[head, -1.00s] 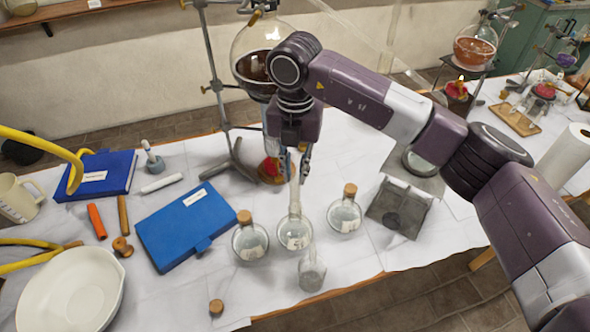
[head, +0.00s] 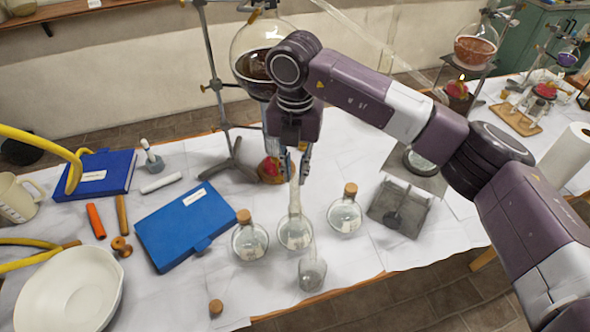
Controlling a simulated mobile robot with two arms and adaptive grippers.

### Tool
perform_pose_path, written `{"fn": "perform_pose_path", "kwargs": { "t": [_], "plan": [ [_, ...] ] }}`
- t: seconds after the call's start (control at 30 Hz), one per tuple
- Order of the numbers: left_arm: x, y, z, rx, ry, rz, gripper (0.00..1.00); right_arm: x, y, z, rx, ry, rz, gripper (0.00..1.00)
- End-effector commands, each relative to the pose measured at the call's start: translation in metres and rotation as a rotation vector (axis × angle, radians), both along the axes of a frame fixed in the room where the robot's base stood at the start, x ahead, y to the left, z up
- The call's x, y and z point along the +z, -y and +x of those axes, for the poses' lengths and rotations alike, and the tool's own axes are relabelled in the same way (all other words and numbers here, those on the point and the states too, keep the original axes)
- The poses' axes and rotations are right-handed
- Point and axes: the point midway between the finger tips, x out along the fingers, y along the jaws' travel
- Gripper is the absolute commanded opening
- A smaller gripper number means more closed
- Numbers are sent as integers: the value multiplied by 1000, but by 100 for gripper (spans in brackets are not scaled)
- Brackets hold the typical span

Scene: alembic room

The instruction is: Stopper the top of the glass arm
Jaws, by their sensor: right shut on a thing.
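The pale glass arm (head: 362,38) slants from the top edge down to the right behind my right arm; its upper end is out of view. My right gripper (head: 294,164) points down at the middle of the table, its jaws closed around the slim neck of a long-necked round flask (head: 295,233). The flask is upright, on or just above the cloth; I cannot tell which. A loose cork (head: 216,307) lies near the front edge, and a small brown stopper-like piece (head: 122,246) lies by the white bowl. My left gripper is not in view.
Two corked flasks (head: 250,240) (head: 345,213) flank the long-necked one, with a small glass vessel (head: 312,273) in front. A large dark-filled flask (head: 262,58) and metal stand (head: 218,95) are behind. A blue case (head: 186,225) lies left.

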Motion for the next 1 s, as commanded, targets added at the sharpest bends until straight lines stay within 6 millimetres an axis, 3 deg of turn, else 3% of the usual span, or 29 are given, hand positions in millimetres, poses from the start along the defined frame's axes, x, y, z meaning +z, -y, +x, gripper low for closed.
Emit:
{"fn": "perform_pose_path", "kwargs": {
  "t": [0.8,0.83,1.0],
  "plan": [
    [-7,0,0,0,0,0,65,-4,0,0,0,0,0,0],
    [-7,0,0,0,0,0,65,-4,0,0,0,0,0,16],
    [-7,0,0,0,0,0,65,-4,0,0,0,0,0,35]
  ]
}}
